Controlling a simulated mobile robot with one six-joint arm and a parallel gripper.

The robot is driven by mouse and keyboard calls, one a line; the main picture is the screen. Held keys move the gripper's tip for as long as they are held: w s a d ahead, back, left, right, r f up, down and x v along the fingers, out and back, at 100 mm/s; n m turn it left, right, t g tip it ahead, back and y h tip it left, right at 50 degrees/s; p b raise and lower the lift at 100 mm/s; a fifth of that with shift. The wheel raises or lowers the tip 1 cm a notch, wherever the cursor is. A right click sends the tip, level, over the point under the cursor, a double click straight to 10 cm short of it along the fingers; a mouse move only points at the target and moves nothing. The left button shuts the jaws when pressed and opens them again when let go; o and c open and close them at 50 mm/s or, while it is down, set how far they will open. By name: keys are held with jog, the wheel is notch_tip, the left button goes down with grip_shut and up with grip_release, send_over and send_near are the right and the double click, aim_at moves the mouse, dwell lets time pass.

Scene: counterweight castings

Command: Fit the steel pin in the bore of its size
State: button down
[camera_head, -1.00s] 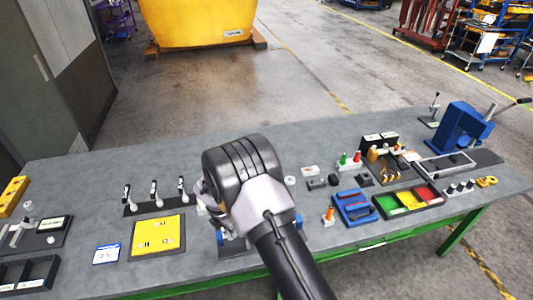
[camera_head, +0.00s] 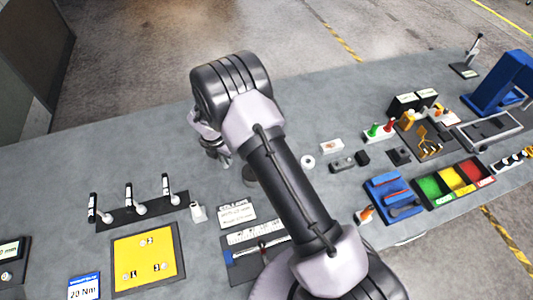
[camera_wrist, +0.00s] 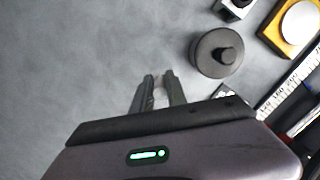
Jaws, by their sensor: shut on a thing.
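My gripper (camera_head: 214,150) hangs over the grey bench left of the middle in the head view, partly covered by my own wrist. In the wrist view its two dark fingers (camera_wrist: 158,92) are close together around a small pale, shiny piece (camera_wrist: 160,95), which looks like the steel pin. Most of the piece is hidden between the fingers. A yellow plate (camera_head: 133,246) in a dark frame lies at the front left, with small numbered marks. I cannot tell whether these marks are bores, and no bore of the pin's size is clear to me.
A black round knobbed piece (camera_wrist: 216,62) stands right of the fingers. Three lever clamps (camera_head: 135,212) stand on a dark strip at left. A collars card (camera_head: 236,213), blue tray (camera_head: 393,197) and coloured bins (camera_head: 430,188) lie rightward. The bench behind the clamps is clear.

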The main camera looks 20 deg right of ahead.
jog(key=d, duration=1.1)
jog(key=shift+w+d+f+p, duration=0.1)
jog(key=shift+w+f+p, duration=0.2)
jog(key=shift+f, duration=0.1)
jog(key=shift+d, duration=0.55)
notch_tip(320, 180, down, 4)
jog(key=shift+r, duration=0.25)
jog(key=shift+w+f, duration=0.1)
jog(key=shift+f, duration=0.15)
jog(key=c, duration=1.6)
grip_release()
